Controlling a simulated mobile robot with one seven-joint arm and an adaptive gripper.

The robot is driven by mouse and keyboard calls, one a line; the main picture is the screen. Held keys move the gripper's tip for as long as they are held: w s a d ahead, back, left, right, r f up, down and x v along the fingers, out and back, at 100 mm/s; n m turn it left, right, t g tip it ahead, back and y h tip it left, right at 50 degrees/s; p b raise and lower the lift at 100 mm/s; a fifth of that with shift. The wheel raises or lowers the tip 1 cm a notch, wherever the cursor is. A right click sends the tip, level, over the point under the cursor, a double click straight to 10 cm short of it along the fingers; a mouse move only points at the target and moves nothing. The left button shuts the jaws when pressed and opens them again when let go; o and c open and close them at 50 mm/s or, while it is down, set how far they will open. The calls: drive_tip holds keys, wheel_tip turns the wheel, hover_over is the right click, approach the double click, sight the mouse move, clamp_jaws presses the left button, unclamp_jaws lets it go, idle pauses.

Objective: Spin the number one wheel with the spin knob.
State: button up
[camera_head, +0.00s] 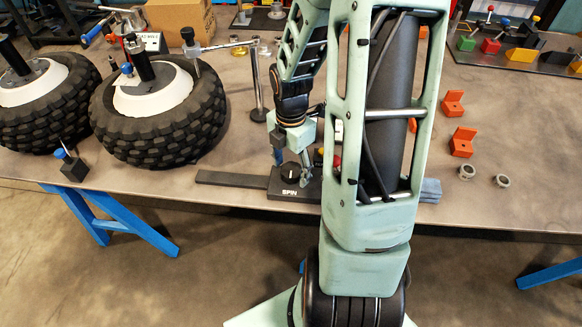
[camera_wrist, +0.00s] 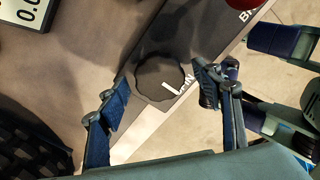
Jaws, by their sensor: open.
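The spin knob (camera_wrist: 158,78) is a round black dial with a white pointer mark, on a dark panel (camera_wrist: 142,123) lettered SPIN. In the head view the knob (camera_head: 291,171) is at the table's front edge. My gripper (camera_head: 292,167) is open over it, pointing down. In the wrist view the two blue-padded fingers of my gripper (camera_wrist: 161,96) stand on either side of the knob, apparently apart from it. Two knobby black tyres with white hubs stand at the left: one nearer the panel (camera_head: 160,142) and one at the far left (camera_head: 45,128). I cannot read a wheel number.
A red knob (camera_wrist: 243,3) lies beside letters BR on the same panel. A metal post (camera_head: 255,85) stands behind the panel. A small black block with a blue-tipped lever (camera_head: 72,168) is at the front left. Orange brackets (camera_head: 462,143) and grey rings (camera_head: 467,171) lie right.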

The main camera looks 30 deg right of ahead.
drive_tip(key=c, duration=1.2)
drive_tip(key=shift+o, duration=0.2)
drive_tip(key=shift+m, duration=0.4)
